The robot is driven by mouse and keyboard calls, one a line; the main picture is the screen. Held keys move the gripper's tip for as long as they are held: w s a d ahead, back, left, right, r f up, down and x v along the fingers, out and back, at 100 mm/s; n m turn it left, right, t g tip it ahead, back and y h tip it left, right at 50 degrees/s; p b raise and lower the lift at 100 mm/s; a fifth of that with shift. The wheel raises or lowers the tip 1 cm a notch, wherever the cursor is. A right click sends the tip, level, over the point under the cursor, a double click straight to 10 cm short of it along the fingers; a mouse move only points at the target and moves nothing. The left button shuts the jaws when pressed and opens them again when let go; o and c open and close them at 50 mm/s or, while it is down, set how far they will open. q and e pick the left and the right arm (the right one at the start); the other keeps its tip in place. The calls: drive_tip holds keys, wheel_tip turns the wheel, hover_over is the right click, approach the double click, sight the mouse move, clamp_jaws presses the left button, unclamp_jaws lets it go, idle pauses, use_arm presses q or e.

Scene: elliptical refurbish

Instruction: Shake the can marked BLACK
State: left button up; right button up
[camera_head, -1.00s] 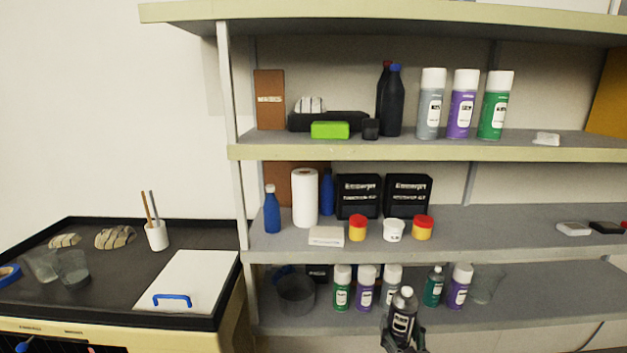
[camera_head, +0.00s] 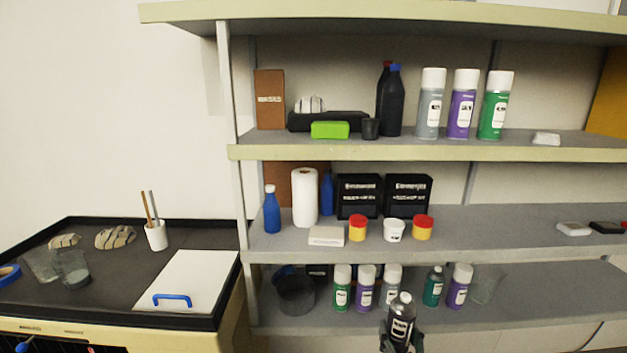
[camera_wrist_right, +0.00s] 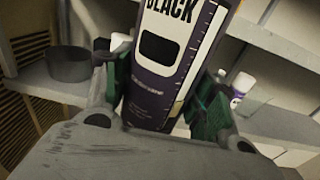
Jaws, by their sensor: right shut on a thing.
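The can marked BLACK (camera_head: 401,318) is dark with a grey top and stands nearly upright in front of the lowest shelf in the head view. My right gripper (camera_head: 401,340) is shut on it, at the bottom edge of the picture. In the right wrist view the can (camera_wrist_right: 168,50) fills the middle, tilted, with the word BLACK at the top of its label. The green-padded fingers of the right gripper (camera_wrist_right: 160,95) press on both its sides. My left gripper is not in view.
Bottles, jars and boxes stand on the upper shelves. A dark worktop (camera_head: 90,275) with a white board (camera_head: 190,280) is at the left.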

sight(403, 313)
idle(2.8)
idle(0.8)
wheel_tip(403, 313, up, 7)
drive_tip(key=shift+r, duration=0.1)
drive_tip(key=shift+f, duration=3.6)
idle(1.3)
